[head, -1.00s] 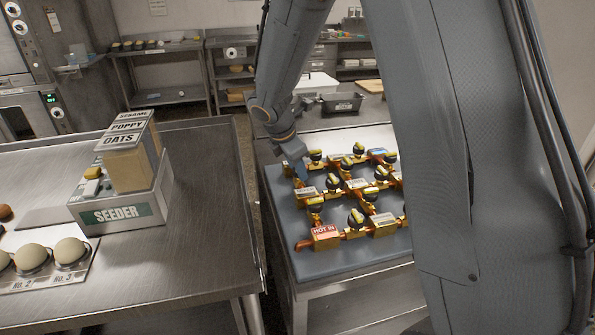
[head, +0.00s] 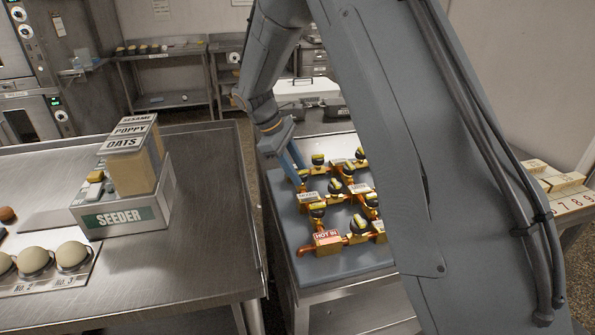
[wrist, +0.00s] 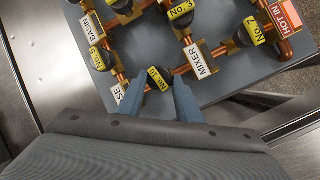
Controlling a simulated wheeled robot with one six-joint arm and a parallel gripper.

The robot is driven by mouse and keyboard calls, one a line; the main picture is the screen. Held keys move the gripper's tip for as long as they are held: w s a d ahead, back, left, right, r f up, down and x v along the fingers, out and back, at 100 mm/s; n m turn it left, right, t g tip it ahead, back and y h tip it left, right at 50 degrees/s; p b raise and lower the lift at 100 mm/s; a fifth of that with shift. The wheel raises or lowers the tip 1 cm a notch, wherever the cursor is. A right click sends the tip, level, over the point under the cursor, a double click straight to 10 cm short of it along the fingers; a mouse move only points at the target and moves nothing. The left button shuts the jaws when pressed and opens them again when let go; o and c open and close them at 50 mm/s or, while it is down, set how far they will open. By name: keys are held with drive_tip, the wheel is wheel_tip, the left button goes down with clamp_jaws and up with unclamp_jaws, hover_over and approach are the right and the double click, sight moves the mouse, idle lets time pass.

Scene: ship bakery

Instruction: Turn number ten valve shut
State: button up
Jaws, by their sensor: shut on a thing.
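The number ten valve (wrist: 158,78) has a dark round knob with a yellow No. 10 label and sits on the copper pipework. In the wrist view my gripper (wrist: 160,88) has one finger on each side of this knob and is shut on it. In the head view my gripper (head: 298,175) reaches down to the far left corner of the valve board (head: 347,262). There the fingers hide part of the valve. The MIXER label (wrist: 201,61) is on the pipe block just right of the valve in the wrist view.
Other yellow-labelled valves stand close by, among them No. 3 (wrist: 181,10) and No. 7 (wrist: 250,33). The red HOT IN block (head: 327,238) is at the board's near edge. A steel table (head: 205,235) with the seeder (head: 121,214) stands to the left, across a narrow gap.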

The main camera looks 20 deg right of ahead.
drive_tip(key=shift+w+m+g, duration=0.1)
drive_tip(key=shift+m+g, duration=0.4)
drive_tip(key=shift+m, duration=0.5)
drive_tip(key=o, duration=1)
drive_tip(key=shift+o, duration=0.2)
drive_tip(key=b+v, duration=0.2)
drive_tip(key=v, duration=0.6)
drive_tip(key=shift+d, duration=0.1)
